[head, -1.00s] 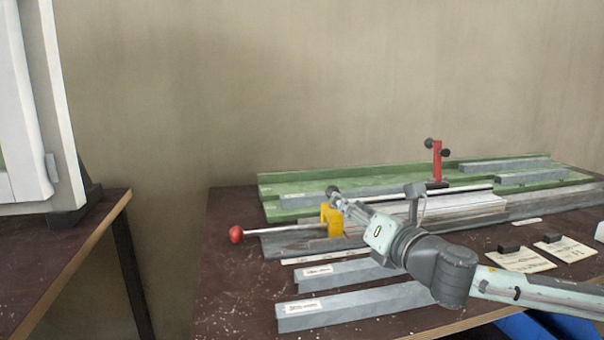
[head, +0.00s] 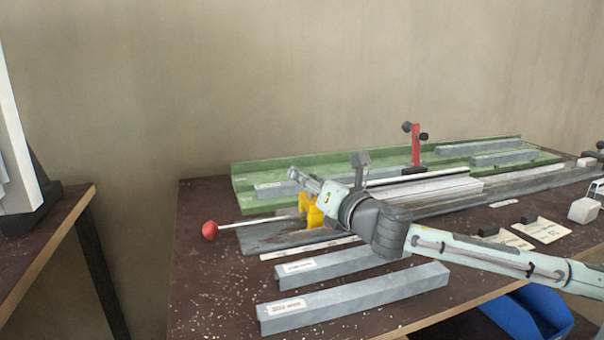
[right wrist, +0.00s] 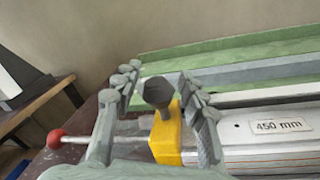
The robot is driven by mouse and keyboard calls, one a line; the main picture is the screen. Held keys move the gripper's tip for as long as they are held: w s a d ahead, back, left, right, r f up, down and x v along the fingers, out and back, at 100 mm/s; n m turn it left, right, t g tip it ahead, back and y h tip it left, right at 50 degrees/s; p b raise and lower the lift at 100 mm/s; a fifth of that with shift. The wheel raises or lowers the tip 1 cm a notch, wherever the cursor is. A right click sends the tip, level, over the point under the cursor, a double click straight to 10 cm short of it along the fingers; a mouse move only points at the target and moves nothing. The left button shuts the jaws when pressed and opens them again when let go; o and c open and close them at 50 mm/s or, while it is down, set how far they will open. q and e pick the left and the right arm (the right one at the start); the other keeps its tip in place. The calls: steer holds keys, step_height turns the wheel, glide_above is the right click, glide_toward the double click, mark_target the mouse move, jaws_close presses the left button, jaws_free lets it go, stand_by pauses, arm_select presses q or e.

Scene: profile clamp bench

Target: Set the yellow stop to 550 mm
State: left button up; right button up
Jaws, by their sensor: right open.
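The yellow stop (head: 314,216) sits at the left end of the grey rail, partly hidden by my right gripper (head: 306,181) in the head view. In the right wrist view the yellow stop (right wrist: 167,143) stands upright with a dark knob (right wrist: 158,93) at its top. My right gripper (right wrist: 158,78) is open there, with one finger on each side of the knob and clear space between. A rod with a red ball (head: 210,230) extends left of the stop. A "450 mm" label (right wrist: 279,126) lies on the white profile to the right. My left gripper is not in view.
A red lever clamp (head: 415,146) stands behind the rail by the green tray (head: 240,190). Two labelled grey bars (head: 350,297) lie in front. Cards with dark blocks (head: 541,231) and a white block (head: 584,210) are at the right. The front left tabletop is free.

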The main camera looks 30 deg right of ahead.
steer(key=shift+w+r, duration=0.1)
steer(key=shift+w, duration=0.85)
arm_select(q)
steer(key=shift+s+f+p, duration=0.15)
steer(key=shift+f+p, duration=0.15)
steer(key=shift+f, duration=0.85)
arm_select(e)
steer(key=shift+w, duration=0.5)
steer(key=shift+c, duration=0.4)
jaws_close()
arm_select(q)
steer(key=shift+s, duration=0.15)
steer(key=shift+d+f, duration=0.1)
